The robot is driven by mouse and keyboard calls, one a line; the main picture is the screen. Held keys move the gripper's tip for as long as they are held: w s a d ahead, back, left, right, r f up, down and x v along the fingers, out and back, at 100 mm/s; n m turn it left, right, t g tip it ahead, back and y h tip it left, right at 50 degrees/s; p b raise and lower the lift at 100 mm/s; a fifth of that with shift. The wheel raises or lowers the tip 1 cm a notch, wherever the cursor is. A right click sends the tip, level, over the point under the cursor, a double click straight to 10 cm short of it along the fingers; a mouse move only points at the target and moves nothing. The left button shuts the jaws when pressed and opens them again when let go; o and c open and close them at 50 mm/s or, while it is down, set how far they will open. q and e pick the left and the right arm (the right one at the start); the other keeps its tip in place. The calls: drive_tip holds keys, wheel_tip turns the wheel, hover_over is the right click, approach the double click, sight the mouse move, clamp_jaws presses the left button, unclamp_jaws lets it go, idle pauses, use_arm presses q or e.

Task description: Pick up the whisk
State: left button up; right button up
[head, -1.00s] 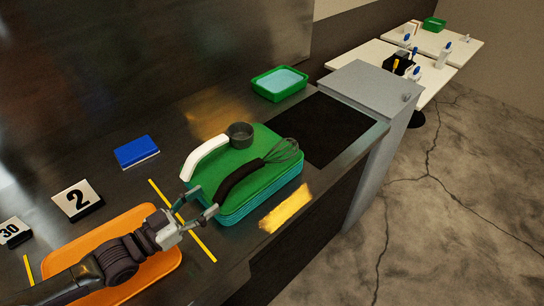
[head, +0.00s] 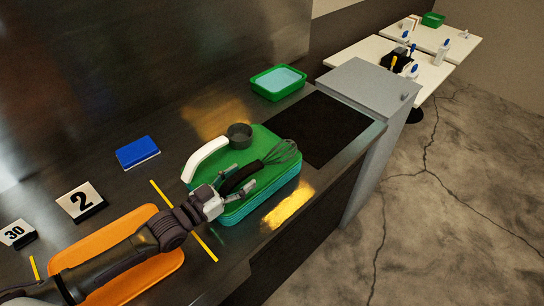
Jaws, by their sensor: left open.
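The whisk (head: 279,153) has a black handle and a grey wire head. It lies on a stack of green trays (head: 259,133) on the metal counter, its wire head pointing up and right. My left gripper (head: 240,181) is open at the lower left of the stack, with its fingers near the black handle. One finger shows on the lower right side of the handle. I cannot tell whether the fingers touch it. My right gripper is not in view.
A ladle with a white handle (head: 207,155) and dark cup (head: 239,135) lies beside the whisk. An orange tray (head: 160,266) lies under my left arm. A blue sponge-like block (head: 137,152), number signs (head: 80,202) and a green bin (head: 278,83) stand around. A dark griddle plate (head: 317,128) lies beyond.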

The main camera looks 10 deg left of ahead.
use_arm(q)
drive_tip(key=shift+c, duration=1.3)
clamp_jaws()
drive_tip(key=shift+r, duration=0.1)
drive_tip(key=shift+r, duration=0.55)
wheel_tip(320, 180, up, 3)
drive_tip(key=shift+f+b, duration=0.2)
drive_tip(key=shift+b, duration=0.35)
drive_tip(key=s+d+r+b, duration=0.1)
drive_tip(key=s+d+r, duration=0.2)
drive_tip(key=d+r, duration=0.4)
drive_tip(key=d, duration=0.4)
drive_tip(key=shift+s, duration=0.2)
drive_tip(key=shift+r, duration=0.1)
